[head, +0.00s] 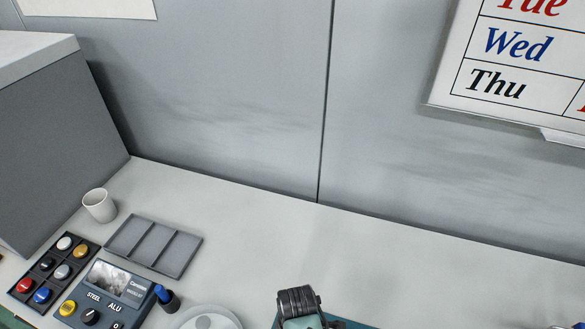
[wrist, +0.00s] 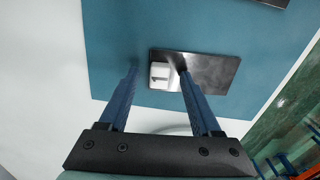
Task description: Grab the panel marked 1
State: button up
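A dark, glossy rectangular panel (wrist: 215,72) lies on a teal mat (wrist: 110,30) in the wrist view. A small white block or label with a dark mark (wrist: 160,74) is at its left end; the mark looks like a 1 but is too small to read surely. My gripper (wrist: 159,69) is open, with its two blue fingers apart. The right fingertip shows over the panel just right of the white part, and the left fingertip shows over the mat left of the panel. I cannot tell whether either touches. The panel is not visible in the head view.
In the head view, a white cup (head: 99,206), a grey divided tray (head: 153,246), a button box (head: 53,272) and a control unit with a screen (head: 105,297) stand at the left. A round pale dish (head: 205,318) is at the bottom. The back middle of the table is clear.

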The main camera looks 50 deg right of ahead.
grip_shut()
dwell(0.3)
